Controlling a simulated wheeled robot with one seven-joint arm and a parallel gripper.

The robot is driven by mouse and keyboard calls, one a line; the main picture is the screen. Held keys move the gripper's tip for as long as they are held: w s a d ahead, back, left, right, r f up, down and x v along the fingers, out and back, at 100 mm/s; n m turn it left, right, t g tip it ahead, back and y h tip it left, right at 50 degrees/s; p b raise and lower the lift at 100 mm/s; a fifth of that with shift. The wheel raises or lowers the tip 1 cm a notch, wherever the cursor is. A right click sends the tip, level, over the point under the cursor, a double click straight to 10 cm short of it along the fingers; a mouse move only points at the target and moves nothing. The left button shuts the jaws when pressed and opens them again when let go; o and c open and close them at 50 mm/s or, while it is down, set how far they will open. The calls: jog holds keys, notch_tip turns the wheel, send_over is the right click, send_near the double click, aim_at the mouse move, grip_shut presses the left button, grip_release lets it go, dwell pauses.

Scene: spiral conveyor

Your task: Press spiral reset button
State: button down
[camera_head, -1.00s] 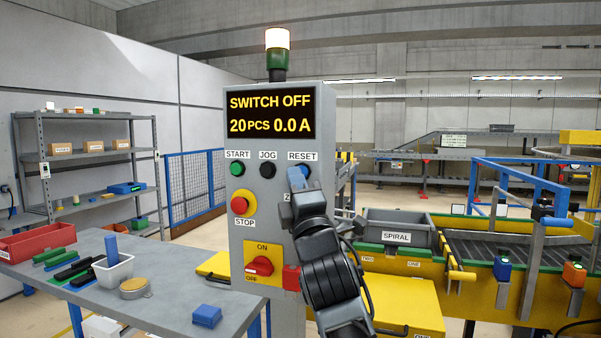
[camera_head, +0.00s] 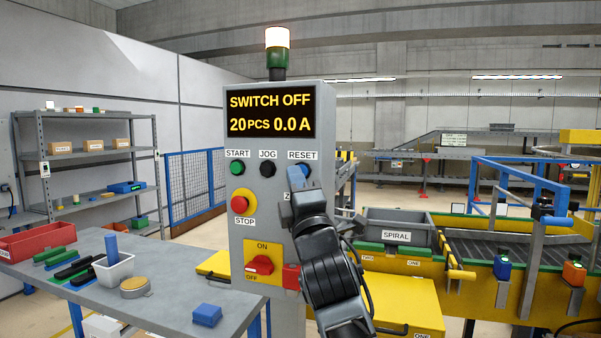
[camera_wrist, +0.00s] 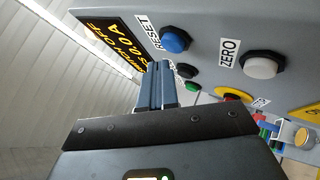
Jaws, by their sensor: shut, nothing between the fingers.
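The blue RESET button (camera_head: 304,170) is on the upper right of the grey control panel (camera_head: 262,205). In the head view, my gripper (camera_head: 295,180) is in front of the panel and overlaps the area just below and left of the button. In the wrist view, the RESET button (camera_wrist: 174,39) shows whole, with its label beside it. The shut, empty blue-grey fingers (camera_wrist: 160,68) end a little below and left of it in the picture, with a visible gap. The white ZERO button (camera_wrist: 262,65) is to the right. In the head view my arm hides it.
The START (camera_head: 237,168) and JOG (camera_head: 267,170) buttons sit left of RESET. The red STOP button (camera_head: 240,205) and a red rotary switch (camera_head: 260,265) are lower. The display reads SWITCH OFF. A table (camera_head: 165,300) stands left, the yellow conveyor (camera_head: 450,290) right.

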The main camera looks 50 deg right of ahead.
jog(key=shift+d, duration=0.1)
dwell(0.7)
jog(key=shift+w+d+p, duration=0.15)
jog(key=shift+d+p, duration=0.15)
jog(key=shift+p, duration=0.05)
jog(key=shift+w+d+p, duration=0.15)
jog(key=shift+d+p, duration=0.15)
jog(key=shift+d, duration=0.15)
dwell(0.7)
jog(key=shift+a, duration=0.2)
jog(key=shift+s+a+b, duration=0.3)
jog(key=shift+a+b, duration=0.05)
jog(key=shift+a, duration=0.25)
jog(key=shift+s+a+b, duration=0.3)
jog(key=shift+a+b, duration=0.05)
jog(key=shift+a, duration=0.45)
jog(key=shift+s+a+b, duration=0.25)
jog(key=shift+a+b, duration=0.05)
jog(key=shift+a, duration=0.45)
jog(key=shift+s+a+b, duration=0.3)
jog(key=shift+a+b, duration=0.05)
jog(key=shift+a, duration=0.45)
